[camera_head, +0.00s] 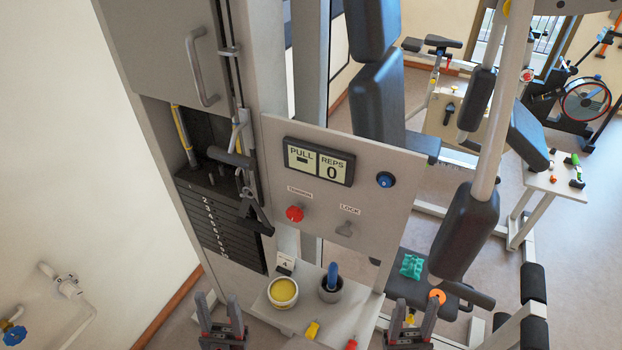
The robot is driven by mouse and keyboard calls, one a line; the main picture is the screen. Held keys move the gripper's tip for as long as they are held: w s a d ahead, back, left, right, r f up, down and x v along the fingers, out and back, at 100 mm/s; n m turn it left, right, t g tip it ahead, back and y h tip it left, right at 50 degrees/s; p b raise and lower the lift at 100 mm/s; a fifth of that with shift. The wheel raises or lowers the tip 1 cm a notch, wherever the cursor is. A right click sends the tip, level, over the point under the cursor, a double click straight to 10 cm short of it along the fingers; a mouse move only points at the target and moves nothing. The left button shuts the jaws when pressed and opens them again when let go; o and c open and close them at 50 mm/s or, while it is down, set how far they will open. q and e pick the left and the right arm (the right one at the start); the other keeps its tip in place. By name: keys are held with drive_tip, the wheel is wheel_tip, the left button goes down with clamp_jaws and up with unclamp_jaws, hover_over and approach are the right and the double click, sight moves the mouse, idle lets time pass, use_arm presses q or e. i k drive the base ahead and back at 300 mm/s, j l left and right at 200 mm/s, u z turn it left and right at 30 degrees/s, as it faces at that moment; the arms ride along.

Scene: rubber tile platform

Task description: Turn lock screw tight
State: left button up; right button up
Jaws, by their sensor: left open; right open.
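A grey lock screw (345,229) with a small winged head sits on the pale panel (393,225) of the weight machine, under the LOCK label (350,209). Its thread is hidden, so I cannot tell how tight it is. My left gripper (218,312) is low in the view, left of the shelf, open and empty. My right gripper (413,315) is low, right of the shelf, open and empty. Both are well below the lock screw and apart from it.
A red TENSION knob (295,213), blue button (385,180) and PULL/REPS display (319,161) share the panel. The shelf (303,317) below holds a yellow-filled bowl (283,292) and dark cup (331,290). A padded arm (465,232) hangs at the right.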

sight(344, 231)
drive_tip(key=i+j+z, duration=0.15)
drive_tip(key=j+z, duration=0.3)
drive_tip(key=j, duration=0.55)
drive_tip(key=j+z, duration=0.4)
drive_tip(key=j, duration=0.6)
drive_tip(key=k+j+z, duration=0.1)
drive_tip(key=j+z, duration=0.35)
drive_tip(key=j, duration=0.55)
